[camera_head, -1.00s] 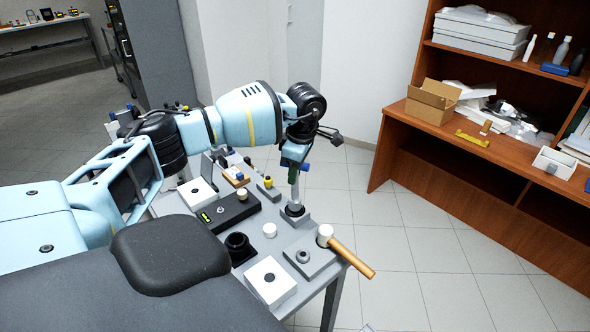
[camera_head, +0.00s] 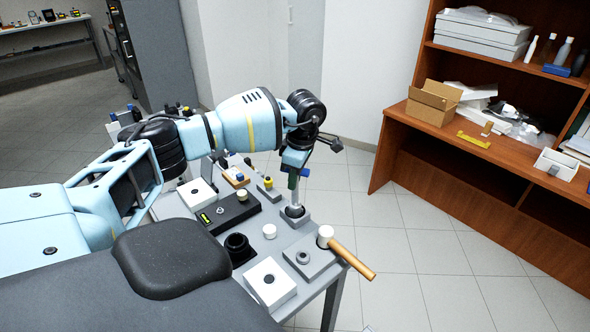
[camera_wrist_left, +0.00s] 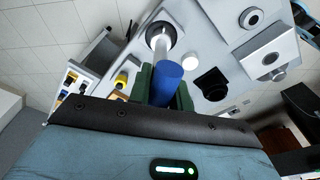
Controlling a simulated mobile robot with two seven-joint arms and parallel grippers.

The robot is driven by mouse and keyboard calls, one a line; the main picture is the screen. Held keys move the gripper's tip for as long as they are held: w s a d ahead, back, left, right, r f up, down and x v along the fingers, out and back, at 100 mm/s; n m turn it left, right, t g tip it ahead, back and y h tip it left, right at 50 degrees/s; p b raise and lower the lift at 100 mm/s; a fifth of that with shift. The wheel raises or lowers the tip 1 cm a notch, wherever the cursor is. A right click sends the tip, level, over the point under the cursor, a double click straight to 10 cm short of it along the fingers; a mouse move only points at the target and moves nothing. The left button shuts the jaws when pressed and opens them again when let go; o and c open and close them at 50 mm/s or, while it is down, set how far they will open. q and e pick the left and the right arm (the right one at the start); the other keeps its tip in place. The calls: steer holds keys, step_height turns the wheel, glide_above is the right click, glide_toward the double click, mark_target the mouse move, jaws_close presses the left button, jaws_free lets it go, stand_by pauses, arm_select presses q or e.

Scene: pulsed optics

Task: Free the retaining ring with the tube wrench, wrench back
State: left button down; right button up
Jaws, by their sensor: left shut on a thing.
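My left gripper (camera_head: 293,176) is shut on the blue handle of the tube wrench (camera_wrist_left: 168,80), with a green finger on each side in the left wrist view. The wrench stands about upright, and its silver tube reaches down to a dark round ring (camera_head: 295,210) on a grey block (camera_head: 302,221) at the table's far right edge. In the left wrist view the tube end meets the dark ring (camera_wrist_left: 172,29). I cannot tell how far the tube end is engaged with the ring. My right gripper is not in view.
The grey table (camera_head: 275,250) carries a mallet (camera_head: 347,256) with its handle over the right edge, a white block (camera_head: 269,283), a black round holder (camera_head: 238,247), a small white cylinder (camera_head: 269,231) and a black box (camera_head: 228,212). A wooden shelf stands across open floor.

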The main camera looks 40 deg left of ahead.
arm_select(q)
steer(key=shift+f, duration=0.6)
steer(key=c, duration=1.4)
jaws_free()
steer(key=shift+r, duration=0.1)
steer(key=shift+o, duration=1)
steer(key=r, duration=0.5)
steer(key=d+r, duration=0.1)
steer(key=r, duration=0.1)
steer(key=shift+w+r, duration=0.25)
steer(key=shift+r, duration=0.1)
steer(key=shift+r, duration=0.1)
